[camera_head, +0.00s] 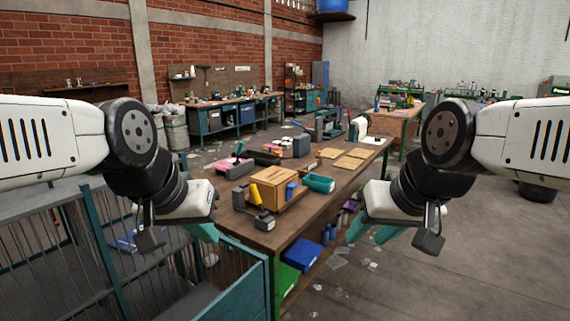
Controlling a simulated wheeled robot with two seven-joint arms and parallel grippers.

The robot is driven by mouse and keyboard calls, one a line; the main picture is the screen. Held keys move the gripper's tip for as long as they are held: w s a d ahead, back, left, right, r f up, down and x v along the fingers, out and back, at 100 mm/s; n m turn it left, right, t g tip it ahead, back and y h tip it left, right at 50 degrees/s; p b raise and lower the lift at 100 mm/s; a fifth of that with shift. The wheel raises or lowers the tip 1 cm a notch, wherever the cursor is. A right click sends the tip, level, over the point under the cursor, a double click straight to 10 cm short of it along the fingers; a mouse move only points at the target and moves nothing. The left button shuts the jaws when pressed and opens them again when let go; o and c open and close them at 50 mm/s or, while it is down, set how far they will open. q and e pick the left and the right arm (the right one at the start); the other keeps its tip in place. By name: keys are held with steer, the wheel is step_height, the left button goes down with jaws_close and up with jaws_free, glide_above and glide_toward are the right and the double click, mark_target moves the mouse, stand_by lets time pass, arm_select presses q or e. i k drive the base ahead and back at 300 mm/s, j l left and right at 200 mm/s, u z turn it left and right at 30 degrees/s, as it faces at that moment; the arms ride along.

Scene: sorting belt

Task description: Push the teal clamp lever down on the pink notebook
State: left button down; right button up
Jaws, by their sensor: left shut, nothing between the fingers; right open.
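The pink notebook (232,167) lies flat near the left edge of the wooden workbench. The teal clamp lever (239,148) stands up at a slant over it; its lower joint is too small to make out. My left gripper (207,232) is shut and empty, in front of the bench's near left end, well apart from the notebook and lever. My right gripper (366,232) is open and empty beside the bench's right side, far from both.
On the workbench (335,190), a wooden box (274,186), a dark device with a yellow part (256,206) and a teal bin (319,183) stand near the notebook. Flat boards (347,162) lie further back. A teal railing (243,272) stands at the near left.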

mark_target(234, 154)
steer(key=i+u, duration=0.4)
steer(key=i+l, duration=0.1)
steer(key=l, duration=0.3)
steer(key=i+l, duration=0.1)
steer(key=l, duration=0.35)
steer(key=i+l, duration=0.1)
steer(key=l, duration=0.3)
steer(key=i+l, duration=0.1)
steer(key=l, duration=0.3)
steer(key=i+l, duration=0.2)
steer(key=i, duration=0.2)
steer(key=i+l+z, duration=0.1)
steer(key=i, duration=0.25)
steer(key=i+j, duration=0.2)
steer(key=i, duration=0.2)
